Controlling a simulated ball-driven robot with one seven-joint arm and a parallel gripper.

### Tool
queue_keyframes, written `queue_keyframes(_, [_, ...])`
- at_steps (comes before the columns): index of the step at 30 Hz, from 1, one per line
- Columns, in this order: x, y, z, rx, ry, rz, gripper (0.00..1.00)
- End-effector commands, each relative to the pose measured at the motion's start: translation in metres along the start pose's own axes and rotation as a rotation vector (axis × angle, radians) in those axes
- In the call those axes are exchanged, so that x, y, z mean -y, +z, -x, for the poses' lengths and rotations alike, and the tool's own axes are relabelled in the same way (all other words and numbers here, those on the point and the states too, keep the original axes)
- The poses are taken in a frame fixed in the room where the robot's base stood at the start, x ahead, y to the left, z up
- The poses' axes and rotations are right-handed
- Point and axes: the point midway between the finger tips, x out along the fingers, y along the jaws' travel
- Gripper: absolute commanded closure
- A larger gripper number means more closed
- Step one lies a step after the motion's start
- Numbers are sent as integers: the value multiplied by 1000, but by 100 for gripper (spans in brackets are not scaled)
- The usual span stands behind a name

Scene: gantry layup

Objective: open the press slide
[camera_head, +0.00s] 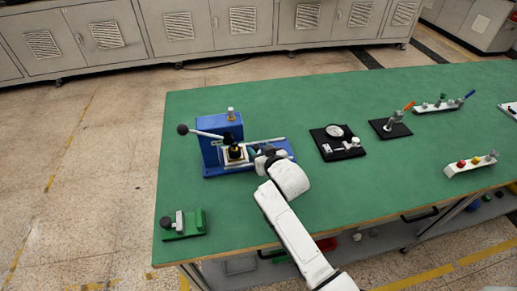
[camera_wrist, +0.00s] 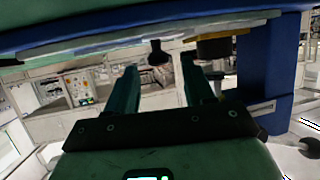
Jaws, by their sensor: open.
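The blue press (camera_head: 219,145) stands on the green table at its left part, with a lever ending in a black ball (camera_head: 182,129). Its slide (camera_head: 236,153) shows as a light plate with a black and yellow part on it, under the press head. Light rails (camera_head: 265,141) run to the right from it. My gripper (camera_head: 257,155) is at the right side of the press, over its base. In the wrist view my gripper (camera_wrist: 160,85) has its two dark fingers spread, with a dark knob (camera_wrist: 159,53) showing between and beyond them. I cannot tell whether they touch it.
The green table (camera_head: 330,210) holds a small green fixture (camera_head: 183,225) at front left. Right of the press are a black plate with a round dial (camera_head: 337,143), another black fixture (camera_head: 390,127) and white racks (camera_head: 472,165).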

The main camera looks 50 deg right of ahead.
Motion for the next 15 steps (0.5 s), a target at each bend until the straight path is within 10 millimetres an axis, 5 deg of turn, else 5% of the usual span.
queue_keyframes(15, [0,0,-14,0,1,0,48])
